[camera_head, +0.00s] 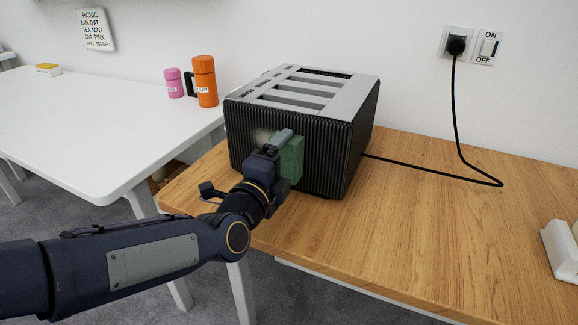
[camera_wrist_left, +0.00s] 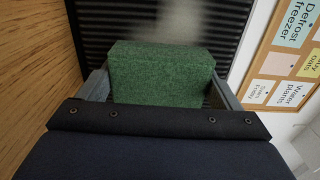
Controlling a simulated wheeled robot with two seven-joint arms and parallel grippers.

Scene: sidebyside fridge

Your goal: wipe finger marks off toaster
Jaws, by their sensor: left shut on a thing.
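The toaster (camera_head: 338,153) is black and ribbed with a pale slotted top, standing upright on the wooden table. A whitish smudge (camera_head: 264,134) shows on its ribbed front face, and it also appears in the left wrist view (camera_wrist_left: 180,22). My left gripper (camera_head: 284,150) is shut on a green sponge (camera_head: 292,160). The sponge is right at the toaster's front face, just right of and below the smudge in the head view. In the left wrist view the sponge (camera_wrist_left: 160,75) sits between both fingers. Whether it touches the ribs I cannot tell. My right gripper is not in view.
A black cord (camera_head: 456,120) runs from the wall socket (camera_head: 457,43) across the wooden table (camera_head: 420,215) to the toaster. A white table (camera_head: 90,130) at left holds an orange cup (camera_head: 205,82) and a pink one (camera_head: 174,84). A white object (camera_head: 561,250) stands at the right edge.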

